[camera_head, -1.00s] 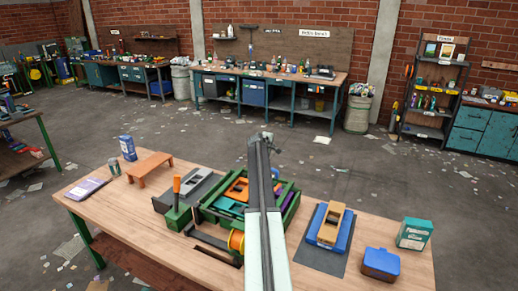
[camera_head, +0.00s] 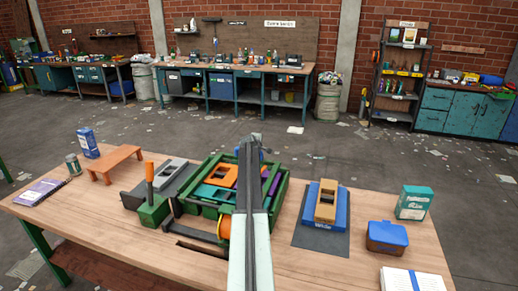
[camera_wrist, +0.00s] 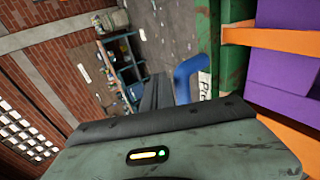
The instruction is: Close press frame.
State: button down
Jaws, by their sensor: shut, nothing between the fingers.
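A green frame-like tray (camera_head: 278,205) sits mid-table, holding orange, teal and purple pieces. In the wrist view its green wall (camera_wrist: 234,65) is at the right, close beside my gripper. A blue curved part (camera_wrist: 186,78) with a partly cut-off white label stands between that wall and my fingers; a bit of blue (camera_head: 262,153) shows behind my gripper in the head view. My gripper (camera_head: 250,140) is shut and empty, over the tray's far side. My arm hides the tray's middle. I cannot tell for certain which thing is the press frame, or whether my fingers touch the blue part.
A grey slotted piece (camera_head: 170,172) and a green block with an orange handle (camera_head: 152,205) stand left. An orange spool (camera_head: 224,229) is in front.

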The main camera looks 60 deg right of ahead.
jog(key=shift+s+d, duration=0.1)
jog(key=shift+s, duration=0.1)
notch_tip(320, 180, up, 14)
jog(key=d+p, duration=0.2)
jog(key=p, duration=1.2)
jog(key=shift+s+d, duration=0.25)
jog(key=shift+s, duration=0.05)
jog(key=shift+f, duration=0.1)
